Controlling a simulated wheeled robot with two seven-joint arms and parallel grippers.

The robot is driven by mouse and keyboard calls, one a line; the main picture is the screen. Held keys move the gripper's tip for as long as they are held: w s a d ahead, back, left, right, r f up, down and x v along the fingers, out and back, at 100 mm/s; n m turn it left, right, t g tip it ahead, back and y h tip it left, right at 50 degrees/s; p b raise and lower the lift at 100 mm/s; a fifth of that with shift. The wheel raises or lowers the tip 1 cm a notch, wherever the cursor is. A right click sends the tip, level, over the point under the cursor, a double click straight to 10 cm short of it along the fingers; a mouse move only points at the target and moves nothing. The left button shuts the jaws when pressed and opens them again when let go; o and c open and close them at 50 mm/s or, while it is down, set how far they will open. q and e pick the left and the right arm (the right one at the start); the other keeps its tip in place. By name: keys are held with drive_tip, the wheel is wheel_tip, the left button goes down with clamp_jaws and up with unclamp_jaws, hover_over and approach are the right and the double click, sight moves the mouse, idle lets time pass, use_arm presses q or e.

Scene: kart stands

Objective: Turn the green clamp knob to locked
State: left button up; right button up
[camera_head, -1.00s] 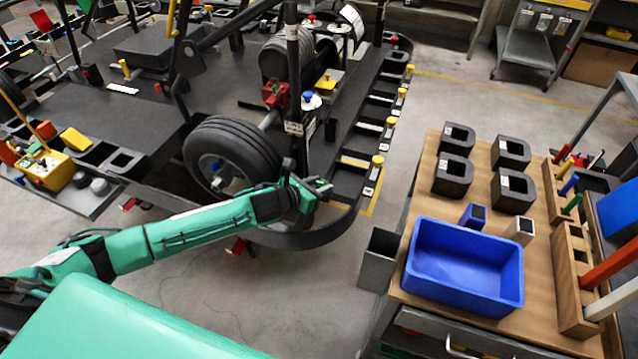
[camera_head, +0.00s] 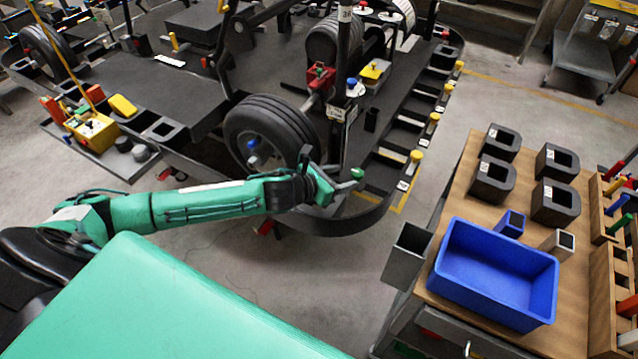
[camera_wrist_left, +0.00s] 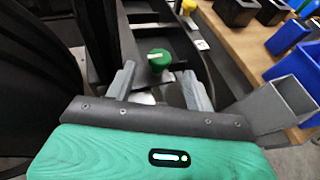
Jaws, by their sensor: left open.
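The green clamp knob (camera_head: 357,173) shows just past the tips of my left gripper (camera_head: 342,180), by the curved front rail of the kart stand. In the left wrist view the knob (camera_wrist_left: 159,60) is round, with a pale bar across its top. It appears between and slightly beyond the two grey fingertips of my left gripper (camera_wrist_left: 157,73). The fingers are apart, with gaps to the knob on both sides. I cannot tell how far the knob lies below the tips. My right gripper is not in view.
A black tyre (camera_head: 270,134) and an upright post stand close to my left gripper. Yellow-topped posts (camera_head: 416,157) line the stand's right edge. A wooden-topped bench with a blue bin (camera_head: 494,272) and a grey open holder (camera_head: 407,255) is to the right, across a floor gap.

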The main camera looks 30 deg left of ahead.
use_arm(q)
drive_tip(key=b+v, duration=0.1)
drive_tip(key=v, duration=0.7)
drive_tip(key=shift+s+r+b, duration=0.1)
drive_tip(key=shift+r+b, duration=0.05)
drive_tip(key=shift+b, duration=0.15)
